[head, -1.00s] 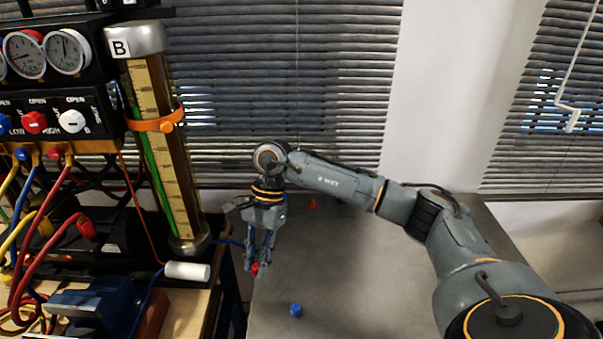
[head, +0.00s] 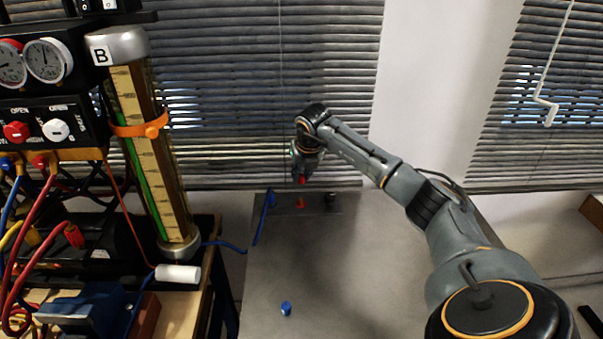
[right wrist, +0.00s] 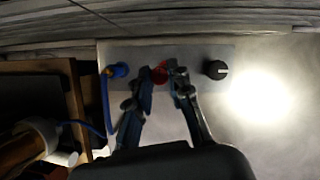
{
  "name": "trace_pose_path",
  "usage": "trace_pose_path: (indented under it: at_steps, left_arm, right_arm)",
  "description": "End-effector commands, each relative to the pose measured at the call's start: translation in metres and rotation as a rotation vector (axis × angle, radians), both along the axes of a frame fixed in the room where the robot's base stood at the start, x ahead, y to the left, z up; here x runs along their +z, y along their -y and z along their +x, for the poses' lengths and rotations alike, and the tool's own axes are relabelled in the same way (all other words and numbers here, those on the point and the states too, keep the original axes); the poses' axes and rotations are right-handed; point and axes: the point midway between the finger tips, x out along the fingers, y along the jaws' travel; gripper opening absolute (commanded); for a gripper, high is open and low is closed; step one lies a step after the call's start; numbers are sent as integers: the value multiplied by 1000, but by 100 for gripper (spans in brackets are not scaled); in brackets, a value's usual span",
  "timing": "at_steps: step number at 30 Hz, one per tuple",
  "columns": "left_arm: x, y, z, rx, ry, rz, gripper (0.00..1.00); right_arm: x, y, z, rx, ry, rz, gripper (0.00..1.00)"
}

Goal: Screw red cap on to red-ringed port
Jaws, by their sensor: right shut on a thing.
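My right gripper (head: 302,176) is shut on the red cap (head: 302,181), holding it in the air at the back of the grey table. The red-ringed port (head: 300,203) shows as a small orange-red shape just below the cap in the head view, on a metal plate. In the right wrist view the red cap (right wrist: 160,74) sits between the fingertips (right wrist: 162,78). The cap hides most of the port there, and I cannot tell the gap between them. My left gripper is not in view.
On the plate (right wrist: 190,52), a blue hose fitting (right wrist: 120,70) is left of the port and a black knob (right wrist: 216,69) right. A blue cap (head: 286,308) lies on the table's near part. The gauge rig with cylinder B (head: 155,140) stands left. The table's middle is clear.

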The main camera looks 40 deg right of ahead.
Motion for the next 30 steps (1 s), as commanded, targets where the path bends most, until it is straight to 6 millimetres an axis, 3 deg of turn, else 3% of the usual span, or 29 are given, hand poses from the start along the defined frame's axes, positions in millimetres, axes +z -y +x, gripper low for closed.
trace_pose_path:
  at_steps: [14, 30]
  left_arm:
    - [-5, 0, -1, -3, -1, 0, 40]
    - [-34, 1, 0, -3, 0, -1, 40]
  right_arm:
    - [-5, -1, 0, 8, 8, -3, 5]
    - [-48, -1, 0, 8, 10, -3, 5]
